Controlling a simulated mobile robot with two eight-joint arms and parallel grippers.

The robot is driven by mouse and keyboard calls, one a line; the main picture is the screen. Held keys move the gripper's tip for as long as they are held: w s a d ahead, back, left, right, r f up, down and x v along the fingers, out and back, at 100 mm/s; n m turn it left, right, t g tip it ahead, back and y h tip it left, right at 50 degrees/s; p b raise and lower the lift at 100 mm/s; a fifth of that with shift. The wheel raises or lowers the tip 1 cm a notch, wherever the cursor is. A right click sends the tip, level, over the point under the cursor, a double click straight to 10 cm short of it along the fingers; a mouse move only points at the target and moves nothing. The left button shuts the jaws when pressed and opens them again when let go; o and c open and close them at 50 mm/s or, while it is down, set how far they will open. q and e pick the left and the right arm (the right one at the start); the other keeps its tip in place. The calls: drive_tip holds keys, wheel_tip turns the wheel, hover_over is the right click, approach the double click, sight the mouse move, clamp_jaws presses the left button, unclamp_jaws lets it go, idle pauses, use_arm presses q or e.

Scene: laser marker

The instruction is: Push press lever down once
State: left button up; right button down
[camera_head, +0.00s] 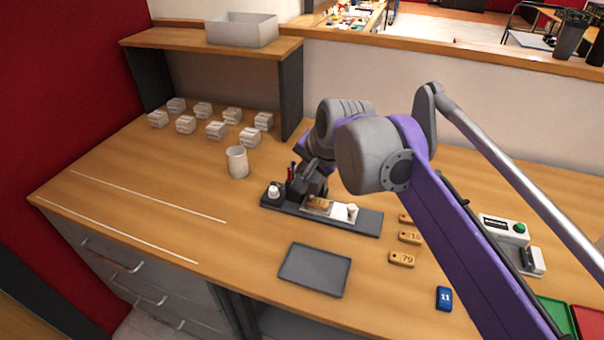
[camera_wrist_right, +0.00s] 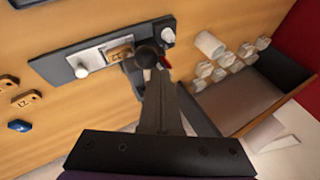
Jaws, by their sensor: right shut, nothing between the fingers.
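The marking press has a long dark grey base (camera_head: 368,222), also in the wrist view (camera_wrist_right: 50,67). A wooden tag (camera_wrist_right: 119,53) sits in its light holder (camera_wrist_right: 98,56), under the press column. A dark round knob (camera_wrist_right: 146,55), apparently the lever's end, stands beside the tag. My right gripper (camera_head: 309,181) is over the press and hides most of its column and lever in the head view. In the wrist view its fingers (camera_wrist_right: 159,76) are shut and empty, with tips close to the knob; I cannot tell whether they touch. My left gripper is not in view.
A white cup (camera_head: 237,162) and several small white boxes (camera_head: 215,130) stand behind left. A grey tray (camera_head: 315,270) lies in front. Loose wooden tags (camera_head: 402,259), a blue tag (camera_head: 444,298) and a white device (camera_head: 500,228) are to the right. The table's left front is clear.

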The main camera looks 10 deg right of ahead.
drive_tip(key=shift+s+f, duration=0.1)
drive_tip(key=shift+f, duration=0.3)
idle(0.3)
idle(0.4)
drive_tip(key=shift+w+d+r+p, duration=0.1)
drive_tip(key=shift+w+r+p, duration=0.1)
drive_tip(key=shift+r+p, duration=0.6)
drive_tip(key=shift+w+d+r+p, duration=0.1)
drive_tip(key=shift+w+r+p, duration=0.1)
drive_tip(key=shift+r+p, duration=0.55)
drive_tip(key=shift+r, duration=0.1)
drive_tip(key=shift+w+r+p, duration=0.1)
drive_tip(key=shift+r+p, duration=0.45)
drive_tip(key=shift+r, duration=0.05)
drive_tip(key=r+p, duration=0.2)
drive_tip(key=w+r+p, duration=0.1)
drive_tip(key=shift+d+r, duration=0.25)
drive_tip(key=shift+d, duration=0.1)
drive_tip(key=shift+s, duration=0.1)
